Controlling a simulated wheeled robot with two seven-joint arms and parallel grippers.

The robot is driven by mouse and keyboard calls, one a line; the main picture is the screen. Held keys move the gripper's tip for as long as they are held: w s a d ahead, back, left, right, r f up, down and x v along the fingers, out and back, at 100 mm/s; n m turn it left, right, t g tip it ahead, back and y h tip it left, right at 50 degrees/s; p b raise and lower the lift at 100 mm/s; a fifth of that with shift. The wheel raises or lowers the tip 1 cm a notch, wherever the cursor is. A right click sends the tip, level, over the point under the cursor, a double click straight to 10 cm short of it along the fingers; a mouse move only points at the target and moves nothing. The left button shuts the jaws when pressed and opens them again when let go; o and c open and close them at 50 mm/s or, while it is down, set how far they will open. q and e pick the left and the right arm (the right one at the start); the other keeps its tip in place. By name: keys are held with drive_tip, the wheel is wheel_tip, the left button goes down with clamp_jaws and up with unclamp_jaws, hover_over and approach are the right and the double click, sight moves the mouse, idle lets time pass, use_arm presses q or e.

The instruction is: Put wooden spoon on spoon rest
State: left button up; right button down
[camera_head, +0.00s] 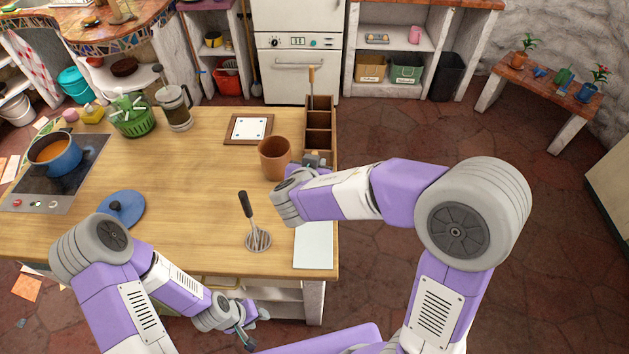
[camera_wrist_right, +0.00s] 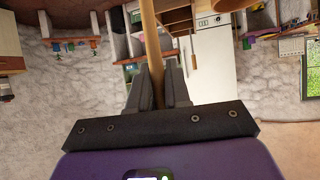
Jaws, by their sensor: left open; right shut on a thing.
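My right gripper (camera_head: 314,160) is over the counter beside the brown cup, near the compartment box. In the right wrist view, its two fingers (camera_wrist_right: 158,92) are shut on a wooden stick, the handle of the wooden spoon (camera_wrist_right: 150,35). The spoon's bowl is out of that view, and I cannot make out the held spoon in the head view. A framed white tile with blue dots (camera_head: 248,129) lies flat on the counter; I cannot tell whether it is the spoon rest. My left gripper (camera_head: 248,334) is open and empty, low in front of the counter edge.
A brown cup (camera_head: 274,158) stands left of the compartment box (camera_head: 319,139), which holds another wooden handle (camera_head: 311,82). The middle counter is clear.

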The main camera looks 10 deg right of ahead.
drive_tip(key=shift+f, duration=2.2)
drive_tip(key=shift+f+b, duration=0.15)
drive_tip(key=shift+b, duration=0.25)
drive_tip(key=c, duration=1.1)
unclamp_jaws()
